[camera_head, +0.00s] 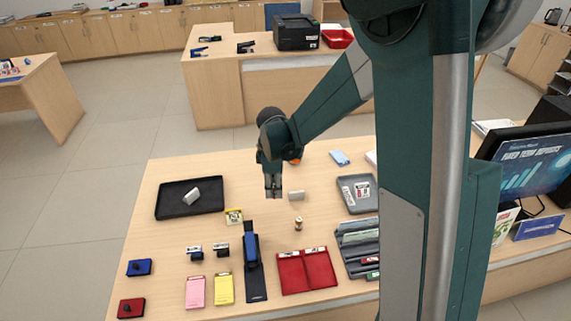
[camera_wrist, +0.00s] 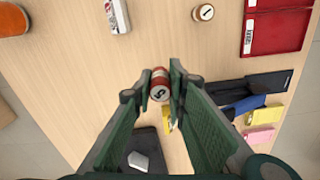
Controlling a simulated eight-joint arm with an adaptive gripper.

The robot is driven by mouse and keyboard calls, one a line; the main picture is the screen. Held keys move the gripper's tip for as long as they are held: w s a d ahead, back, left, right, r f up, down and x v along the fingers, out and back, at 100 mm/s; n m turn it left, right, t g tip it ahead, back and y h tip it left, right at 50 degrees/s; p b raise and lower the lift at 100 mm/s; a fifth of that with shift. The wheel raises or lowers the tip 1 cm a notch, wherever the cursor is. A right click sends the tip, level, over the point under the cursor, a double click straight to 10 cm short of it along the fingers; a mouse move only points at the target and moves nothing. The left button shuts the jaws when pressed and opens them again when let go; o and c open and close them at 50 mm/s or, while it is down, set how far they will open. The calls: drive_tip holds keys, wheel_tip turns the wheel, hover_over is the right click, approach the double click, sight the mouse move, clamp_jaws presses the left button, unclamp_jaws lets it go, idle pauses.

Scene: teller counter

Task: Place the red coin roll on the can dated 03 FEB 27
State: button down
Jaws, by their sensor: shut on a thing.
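In the wrist view a red coin roll (camera_wrist: 160,84) with a pale numbered end sits between the fingertips of my gripper (camera_wrist: 161,88), which is shut on it. In the head view my gripper (camera_head: 273,188) is over the counter, right of the black tray, and the roll cannot be made out there. A small pale cylinder with a numbered top (camera_wrist: 203,12) stands apart from the gripper; it also shows in the head view (camera_head: 298,223). I cannot read the date 03 FEB 27 on anything or tell which thing is that can.
A white block (camera_head: 296,195) lies right of my gripper. The black tray (camera_head: 175,213) holds a white item. A grey tray (camera_head: 349,206), a red folder (camera_head: 306,271), a blue stapler-like thing (camera_head: 252,250) and a monitor (camera_head: 533,170) surround it. The counter's left front is partly clear.

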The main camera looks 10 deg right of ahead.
drive_tip(key=w+d+r+m+p, duration=0.2)
drive_tip(key=w+d+r+p, duration=0.1)
drive_tip(key=w, duration=0.6)
drive_tip(key=w+d+r+m+p, duration=0.2)
drive_tip(key=w+d+r, duration=0.2)
drive_tip(key=w, duration=0.6)
drive_tip(key=w+d+r+m+p, duration=0.3)
drive_tip(key=w+d, duration=0.4)
drive_tip(key=w, duration=0.3)
drive_tip(key=shift+r+p, duration=0.3)
drive_tip(key=shift+r, duration=0.45)
drive_tip(key=shift+w+f, duration=0.1)
drive_tip(key=shift+a+f, duration=0.1)
drive_tip(key=shift+f, duration=2.95)
drive_tip(key=shift+f, duration=1.85)
drive_tip(key=shift+f, duration=0.2)
